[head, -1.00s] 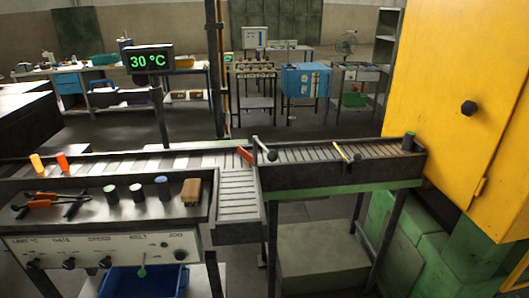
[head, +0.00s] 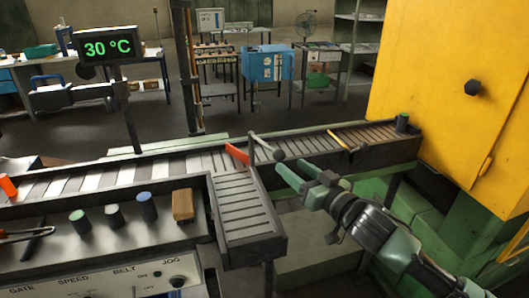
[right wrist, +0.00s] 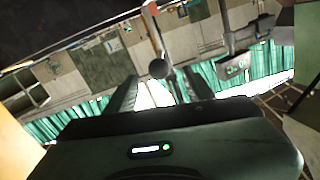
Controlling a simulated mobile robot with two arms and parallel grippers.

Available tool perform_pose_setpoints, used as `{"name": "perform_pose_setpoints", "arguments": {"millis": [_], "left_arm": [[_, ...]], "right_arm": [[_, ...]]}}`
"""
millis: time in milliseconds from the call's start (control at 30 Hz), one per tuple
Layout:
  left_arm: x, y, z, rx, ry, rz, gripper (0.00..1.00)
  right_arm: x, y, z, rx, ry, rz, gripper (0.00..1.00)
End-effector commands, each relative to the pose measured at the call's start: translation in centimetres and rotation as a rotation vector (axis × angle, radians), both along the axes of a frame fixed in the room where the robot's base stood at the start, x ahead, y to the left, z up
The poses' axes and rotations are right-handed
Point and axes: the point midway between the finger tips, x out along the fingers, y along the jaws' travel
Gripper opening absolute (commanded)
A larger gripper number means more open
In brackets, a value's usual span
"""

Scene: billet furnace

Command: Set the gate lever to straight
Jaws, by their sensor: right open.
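The gate lever (head: 265,145) is a grey rod with a dark ball knob (head: 278,155), tilted over the conveyor junction. A red gate paddle (head: 238,154) stands at an angle beside it, at the mouth of the side chute (head: 245,212). My right gripper (head: 292,167) is open and empty, just right of and slightly below the knob in the head view. In the right wrist view the knob (right wrist: 158,69) shows between the two fingers, ahead of them; I see no contact. My left gripper is not in view.
A yellow furnace cabinet (head: 450,90) stands at right. A display post (head: 130,115) and a tray (head: 105,245) with several cylinders are at left.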

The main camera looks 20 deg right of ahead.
Motion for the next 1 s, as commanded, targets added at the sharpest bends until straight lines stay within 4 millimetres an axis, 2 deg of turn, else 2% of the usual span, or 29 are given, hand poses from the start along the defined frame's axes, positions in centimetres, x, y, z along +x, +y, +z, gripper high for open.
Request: {"name": "perform_pose_setpoints", "arguments": {"millis": [200,500,867,967,1000], "left_arm": [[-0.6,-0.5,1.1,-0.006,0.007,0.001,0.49],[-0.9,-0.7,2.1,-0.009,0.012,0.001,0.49],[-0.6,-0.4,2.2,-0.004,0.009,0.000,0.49],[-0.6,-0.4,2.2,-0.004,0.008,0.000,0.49],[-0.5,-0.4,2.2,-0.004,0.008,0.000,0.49]], "right_arm": [[2.6,1.0,0.6,0.001,-0.004,0.001,0.53],[6.5,2.2,0.3,0.000,-0.003,0.000,0.53],[7.2,2.5,0.1,-0.001,-0.001,0.001,0.53],[7.2,2.5,0.1,-0.001,-0.001,0.001,0.28],[7.2,2.5,0.1,-0.001,-0.001,0.001,0.17]]}}
